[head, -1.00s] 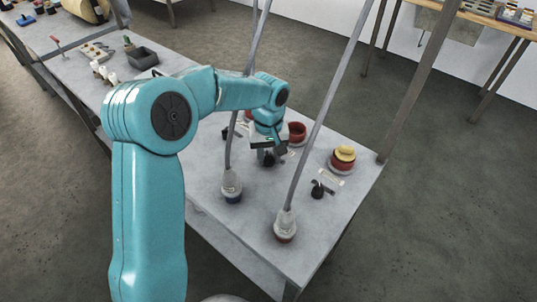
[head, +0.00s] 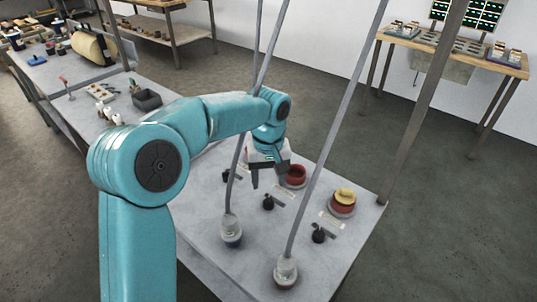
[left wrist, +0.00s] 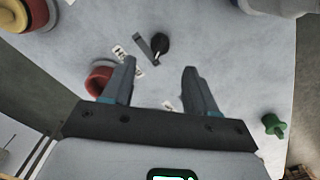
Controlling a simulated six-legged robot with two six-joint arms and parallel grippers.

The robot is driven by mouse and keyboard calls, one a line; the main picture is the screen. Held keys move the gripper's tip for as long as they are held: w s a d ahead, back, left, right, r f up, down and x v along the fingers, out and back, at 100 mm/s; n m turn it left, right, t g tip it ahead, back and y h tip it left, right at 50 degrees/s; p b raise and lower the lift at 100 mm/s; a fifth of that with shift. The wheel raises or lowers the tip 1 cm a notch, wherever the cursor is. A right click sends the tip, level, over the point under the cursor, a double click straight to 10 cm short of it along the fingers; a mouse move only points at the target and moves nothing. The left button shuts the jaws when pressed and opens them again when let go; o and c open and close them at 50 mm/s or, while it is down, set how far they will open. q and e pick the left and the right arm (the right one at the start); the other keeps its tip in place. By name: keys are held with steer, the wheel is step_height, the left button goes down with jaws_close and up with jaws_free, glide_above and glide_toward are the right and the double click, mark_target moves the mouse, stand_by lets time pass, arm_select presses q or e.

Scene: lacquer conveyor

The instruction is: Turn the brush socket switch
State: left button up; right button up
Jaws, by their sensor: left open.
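Black switches with flat handles stand on the grey table, beside small labels too small to read. The middle switch (head: 268,202) is just below my left gripper (head: 270,180); it also shows in the left wrist view (left wrist: 162,45), ahead of the fingers (left wrist: 158,72). A second switch (head: 318,236) is nearer the front right, and a third (head: 226,174) is at the left behind a cable. My left gripper is open, empty and apart from the middle switch. I cannot tell which switch is the brush one. My right gripper is not in view.
A red socket (head: 296,178) stands behind the middle switch, and a red one with a yellow top (head: 343,203) to the right. Two plugs, blue (head: 231,231) and red (head: 285,272), hang on grey cables. A green piece (left wrist: 274,125) shows in the left wrist view.

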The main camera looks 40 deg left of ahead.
arm_select(q)
step_height(320, 180, up, 8)
steer(key=p, duration=0.1)
steer(key=shift+r, duration=0.25)
stand_by(0.4)
